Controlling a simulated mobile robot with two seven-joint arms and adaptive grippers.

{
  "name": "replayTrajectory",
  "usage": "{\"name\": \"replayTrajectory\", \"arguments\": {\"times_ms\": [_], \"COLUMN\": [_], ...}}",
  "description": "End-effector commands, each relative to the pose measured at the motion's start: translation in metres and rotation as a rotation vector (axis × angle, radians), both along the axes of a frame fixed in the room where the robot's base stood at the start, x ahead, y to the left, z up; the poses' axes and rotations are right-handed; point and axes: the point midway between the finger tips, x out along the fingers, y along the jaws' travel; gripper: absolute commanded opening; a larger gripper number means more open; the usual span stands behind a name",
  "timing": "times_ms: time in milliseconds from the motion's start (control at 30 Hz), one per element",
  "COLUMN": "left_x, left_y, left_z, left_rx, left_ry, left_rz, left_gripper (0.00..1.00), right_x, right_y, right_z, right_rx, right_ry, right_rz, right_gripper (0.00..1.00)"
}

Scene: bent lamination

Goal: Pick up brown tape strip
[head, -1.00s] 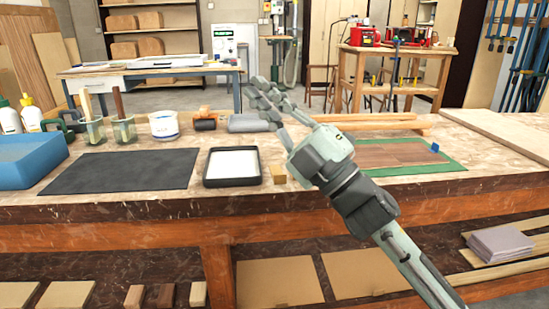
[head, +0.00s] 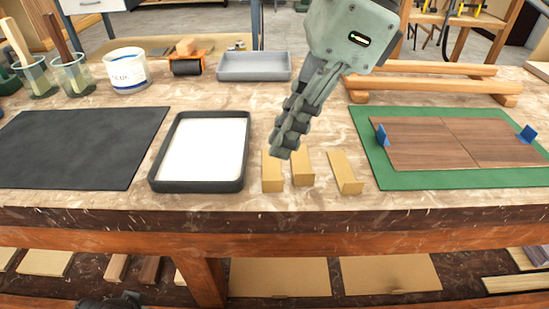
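Three small tan-brown strips lie near the front of the workbench: a left one (head: 272,172), a middle one (head: 303,170) and a right one (head: 346,174). They look like the brown tape. My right gripper (head: 284,148) points down, with its fingertips in front of or above the upper ends of the left and middle strips. Its fingers overlap from this side, so their gap does not show; no strip is visibly held. A dark part (head: 110,301) at the bottom edge may be my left gripper; its fingers cannot be made out.
A black-rimmed tray with a white inside (head: 198,150) stands left of the strips. A brown veneer sheet (head: 440,140) with blue tabs lies on a green mat (head: 395,181) to the right. A grey tray (head: 253,68) and wooden bars (head: 430,83) stand behind.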

Motion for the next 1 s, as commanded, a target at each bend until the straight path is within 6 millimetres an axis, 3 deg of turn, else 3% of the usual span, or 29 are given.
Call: {"name": "replayTrajectory", "arguments": {"times_ms": [500,767,833,1000], "left_x": [-0.002,0.004,0.006,0.006], "left_y": [0.002,0.001,0.001,0.0], "left_z": [-0.017,-0.014,-0.013,-0.013], "left_rx": [-0.002,-0.004,-0.005,-0.006], "left_ry": [0.02,0.006,0.003,0.002], "left_rz": [0.001,0.0,-0.001,0.0], "left_gripper": [0.5,0.5,0.5,0.5], "right_x": [-0.003,-0.002,-0.002,-0.002], "right_y": [0.018,0.02,0.02,0.02], "right_z": [-0.062,-0.064,-0.064,-0.064], "right_rx": [0.005,0.006,0.006,0.006], "right_ry": [0.005,0.005,0.005,0.005], "right_rz": [0.004,0.003,0.003,0.003], "right_gripper": [0.08,0.08,0.0,0.0]}}
